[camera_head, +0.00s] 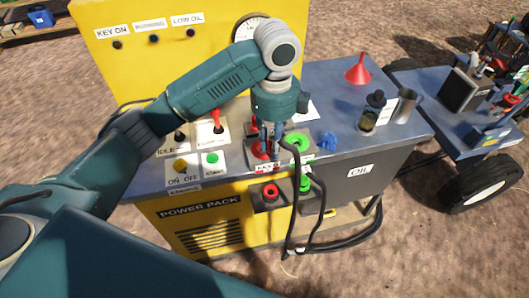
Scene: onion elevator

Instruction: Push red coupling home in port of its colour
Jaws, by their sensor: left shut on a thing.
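My left gripper (270,152) points down over the top of the yellow power pack (206,206), at the red ring-shaped port (258,151). It is shut on the red coupling, which is mostly hidden by the fingers. A black hose hangs from the gripper area down the front. Whether the coupling is inside the port or just above it cannot be told. The green port (298,142) lies just to the right. On the front, a red fitting (270,191) and a green fitting (305,184) sit side by side. My right gripper is not in view.
A red-handled lever (217,122) and yellow and green buttons (212,158) lie left of the gripper. A blue crumpled cloth (327,141), a red funnel (358,69), a dark bottle (372,110) and a metal cup (406,105) stand to the right. Hoses loop down in front.

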